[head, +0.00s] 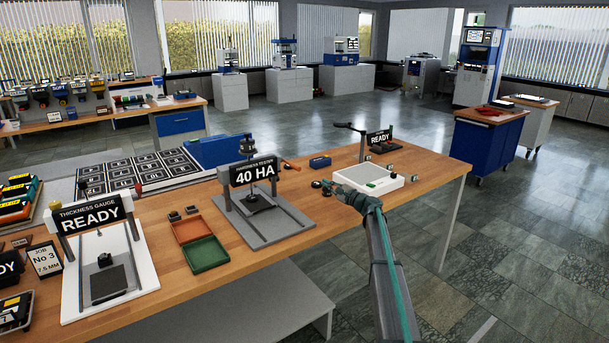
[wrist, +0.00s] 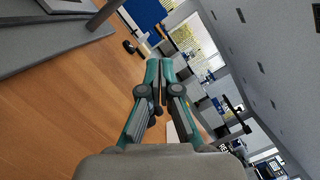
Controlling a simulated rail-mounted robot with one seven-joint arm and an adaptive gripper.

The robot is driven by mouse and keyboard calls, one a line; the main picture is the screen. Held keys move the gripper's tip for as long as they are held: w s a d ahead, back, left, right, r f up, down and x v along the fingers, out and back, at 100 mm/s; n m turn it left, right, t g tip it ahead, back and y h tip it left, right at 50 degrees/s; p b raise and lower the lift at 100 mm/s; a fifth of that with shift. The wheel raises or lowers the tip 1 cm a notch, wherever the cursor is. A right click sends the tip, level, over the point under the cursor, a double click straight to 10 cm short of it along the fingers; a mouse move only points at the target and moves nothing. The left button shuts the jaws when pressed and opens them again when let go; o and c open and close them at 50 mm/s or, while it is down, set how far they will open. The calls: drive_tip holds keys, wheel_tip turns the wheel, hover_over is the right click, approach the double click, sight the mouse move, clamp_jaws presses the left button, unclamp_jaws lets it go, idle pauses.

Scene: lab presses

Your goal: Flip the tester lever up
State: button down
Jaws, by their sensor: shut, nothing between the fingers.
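The hardness tester (head: 262,215) stands on the wooden bench, with a grey base and a sign reading 40 HA. A lever with an orange end (head: 291,165) sticks out to the right of its sign. My gripper (head: 322,185) is to the right of the tester, apart from the lever, with its fingers pointing left over the bench. In the wrist view my gripper (wrist: 161,66) is shut and empty. The tester's grey base (wrist: 45,45) shows at the upper left there. I cannot make out the lever in the wrist view.
A white box (head: 368,178) lies under my gripper's side of the bench. Orange (head: 190,229) and green (head: 204,256) trays lie left of the tester. The bench (head: 430,170) is bare at its right end.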

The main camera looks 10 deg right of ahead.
sight(291, 164)
drive_tip(key=w+a+r+p, duration=0.3)
drive_tip(key=w+a+p, duration=0.2)
drive_tip(key=a, duration=0.4)
drive_tip(key=shift+w+r, duration=0.15)
drive_tip(key=shift+w, duration=0.65)
drive_tip(key=shift+r, duration=0.15)
drive_tip(key=shift+r+g+p, duration=0.3)
drive_tip(key=shift+r+p, duration=0.05)
drive_tip(key=shift+p, duration=0.35)
